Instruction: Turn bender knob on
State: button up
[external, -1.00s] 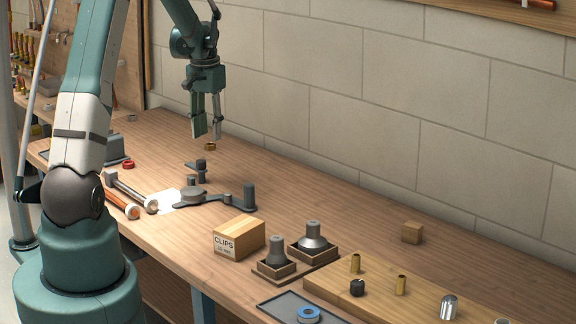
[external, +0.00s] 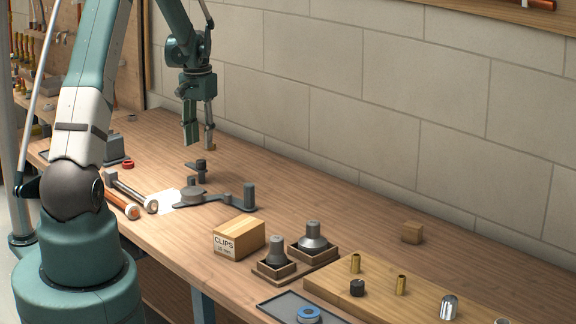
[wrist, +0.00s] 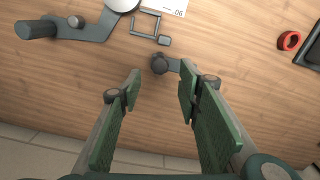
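The grey bender (external: 214,199) lies on the wooden bench, with an upright post at the end of its arm; part of it also shows at the upper left of the wrist view (wrist: 90,28). A small dark round knob (wrist: 160,63) on a short flat lever lies just beyond my fingertips in the wrist view, roughly centred between them. It seems to be the dark upright piece (external: 198,171) behind the bender in the external view. My gripper (external: 200,140) is open, empty and pointing down above and behind the knob, apart from it.
A white paper sheet (wrist: 165,6) lies by the bender. A red ring (wrist: 289,40) is at the right in the wrist view. A clips box (external: 238,239) and fittings in wooden holders (external: 312,240) stand nearer the camera. The block wall (external: 390,95) runs along the bench's back.

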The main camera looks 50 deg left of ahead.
aim_at(201, 160)
jog(key=shift+f, duration=3.55)
grip_shut()
